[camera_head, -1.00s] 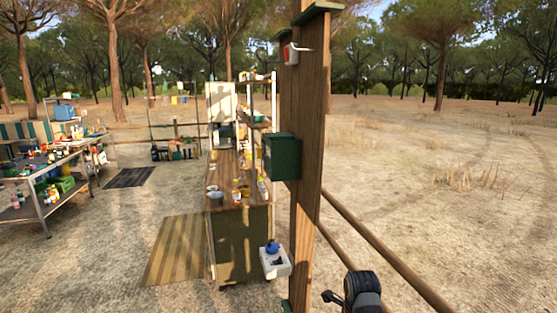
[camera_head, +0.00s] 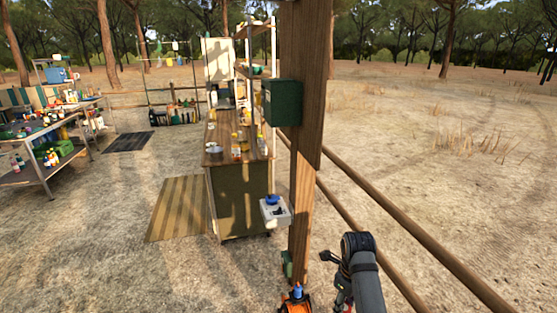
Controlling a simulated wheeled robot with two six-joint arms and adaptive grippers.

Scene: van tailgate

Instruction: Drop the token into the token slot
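A dark green box (camera_head: 283,102) is fixed to the wooden post (camera_head: 302,195) in the middle of the view. I cannot make out a slot on it, and I cannot see a token. My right arm comes in at the bottom right, beside the post and well below the green box. Its gripper (camera_head: 341,292) seems to be the small dark and red parts near the bottom edge, too small to tell open from shut or whether it holds anything. My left gripper is not in view.
An orange thing with a blue top (camera_head: 296,300) is at the post's foot. A white box (camera_head: 275,211) hangs at the end of the green workbench (camera_head: 240,205). Wooden rails (camera_head: 400,238) run right from the post. Striped mat (camera_head: 178,208) and open ground lie left.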

